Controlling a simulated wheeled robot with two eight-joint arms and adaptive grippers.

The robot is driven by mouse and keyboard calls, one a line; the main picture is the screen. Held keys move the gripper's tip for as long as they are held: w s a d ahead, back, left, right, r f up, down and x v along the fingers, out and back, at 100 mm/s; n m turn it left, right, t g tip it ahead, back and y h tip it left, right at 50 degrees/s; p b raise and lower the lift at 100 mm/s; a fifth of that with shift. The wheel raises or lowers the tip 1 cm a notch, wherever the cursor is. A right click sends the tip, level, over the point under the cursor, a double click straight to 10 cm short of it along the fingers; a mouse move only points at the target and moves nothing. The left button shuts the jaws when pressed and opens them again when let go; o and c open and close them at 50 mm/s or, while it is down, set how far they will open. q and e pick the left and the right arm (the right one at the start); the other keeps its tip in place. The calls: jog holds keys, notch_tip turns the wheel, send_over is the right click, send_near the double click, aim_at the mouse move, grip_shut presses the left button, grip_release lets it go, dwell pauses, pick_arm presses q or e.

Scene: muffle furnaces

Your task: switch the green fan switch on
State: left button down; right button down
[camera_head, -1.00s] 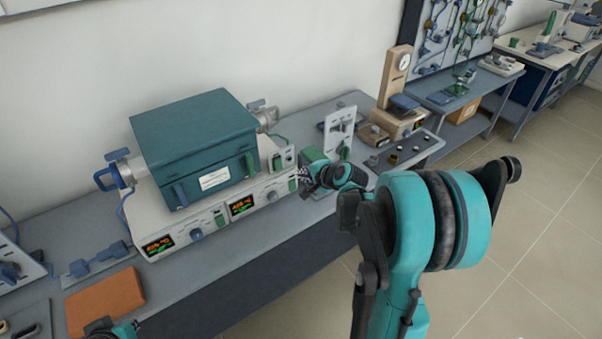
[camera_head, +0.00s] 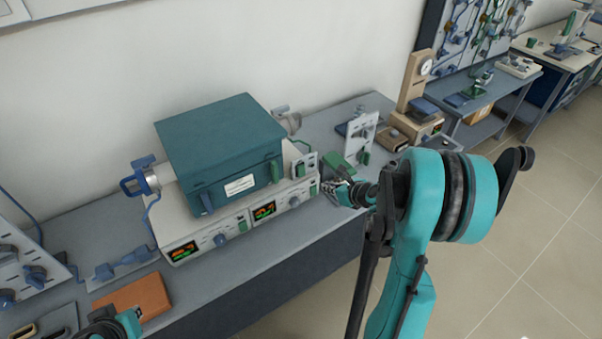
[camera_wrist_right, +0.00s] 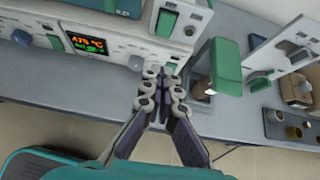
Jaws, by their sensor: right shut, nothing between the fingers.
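The furnace unit's pale front panel (camera_head: 260,222) carries several green switches, and I cannot tell which one is the fan switch. One green switch (camera_head: 313,188) is at the panel's right end; it also shows in the right wrist view (camera_wrist_right: 172,60), just beyond the fingertips. Another green switch (camera_wrist_right: 165,22) is on the raised plate above it. My right gripper (camera_head: 332,188) is shut and empty, close in front of the panel's right end. In the right wrist view its fingertips (camera_wrist_right: 163,88) partly cover the lower switch; contact is unclear. My left gripper (camera_head: 100,331) is partly cut off at the lower left.
A teal furnace box (camera_head: 222,150) sits above the panel, which has lit displays (camera_head: 263,211). A green block (camera_wrist_right: 226,66) and an upright white plate (camera_head: 360,138) stand right of the gripper. An orange-brown slab (camera_head: 140,300) lies at the front left. Floor is open at right.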

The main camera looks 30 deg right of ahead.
jog(key=shift+s+m, duration=0.1)
jog(key=shift+m, duration=0.2)
jog(key=b, duration=0.3)
send_near(301, 171)
jog(key=w+f, duration=0.4)
jog(key=f, duration=0.2)
jog(key=shift+w+f, duration=0.25)
jog(key=shift+w, duration=0.2)
